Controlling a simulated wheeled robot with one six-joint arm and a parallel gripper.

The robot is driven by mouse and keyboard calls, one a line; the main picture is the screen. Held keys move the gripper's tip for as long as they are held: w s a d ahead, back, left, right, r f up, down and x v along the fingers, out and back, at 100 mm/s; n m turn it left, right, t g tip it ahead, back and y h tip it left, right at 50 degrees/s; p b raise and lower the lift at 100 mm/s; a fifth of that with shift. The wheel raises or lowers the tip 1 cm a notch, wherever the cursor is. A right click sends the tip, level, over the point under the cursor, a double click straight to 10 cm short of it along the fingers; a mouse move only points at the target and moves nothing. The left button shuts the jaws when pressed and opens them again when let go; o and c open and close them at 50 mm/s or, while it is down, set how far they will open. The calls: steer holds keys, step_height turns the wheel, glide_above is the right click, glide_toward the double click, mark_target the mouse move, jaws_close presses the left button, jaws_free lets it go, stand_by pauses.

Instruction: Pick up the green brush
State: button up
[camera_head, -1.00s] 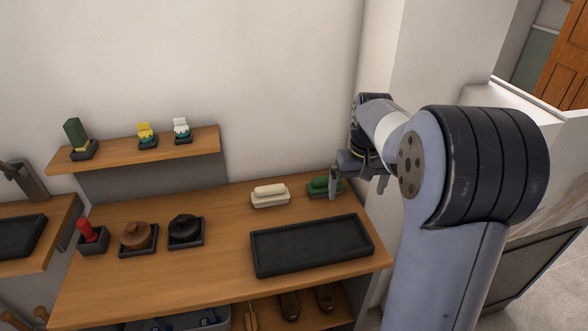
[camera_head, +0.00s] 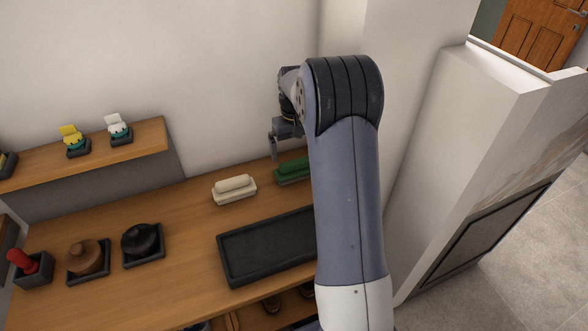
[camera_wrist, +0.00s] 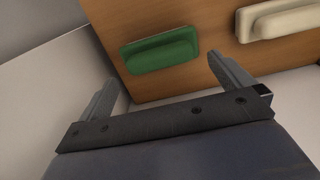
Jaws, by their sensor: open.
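The green brush (camera_head: 293,170) lies on the wooden bench top near its back right, partly hidden behind my arm in the head view. In the wrist view the green brush (camera_wrist: 160,51) shows whole, with a raised green grip on a flat green base. My gripper (camera_wrist: 165,85) is open and empty, and the brush lies beyond its fingertips, between their lines and not touched. In the head view my gripper (camera_head: 272,145) hangs just left of and above the brush, with one finger clearly visible.
A cream brush (camera_head: 234,189) lies left of the green one and also shows in the wrist view (camera_wrist: 284,20). An empty black tray (camera_head: 265,250) lies in front. Brown (camera_head: 88,260) and black (camera_head: 142,242) round items sit in small trays to the left. A wall shelf (camera_head: 150,140) is at left.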

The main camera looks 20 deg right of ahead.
mark_target(295, 161)
steer(key=f, duration=0.2)
steer(key=f+p, duration=0.1)
steer(key=f, duration=0.2)
steer(key=shift+w+d, duration=0.1)
steer(key=shift+w, duration=0.1)
steer(key=shift+c, duration=0.4)
steer(key=shift+r, duration=0.1)
steer(key=c, duration=0.8)
step_height(295, 161, up, 10)
steer(key=shift+b, duration=0.65)
steer(key=o, duration=0.6)
steer(key=c, duration=0.3)
steer(key=shift+c, duration=0.2)
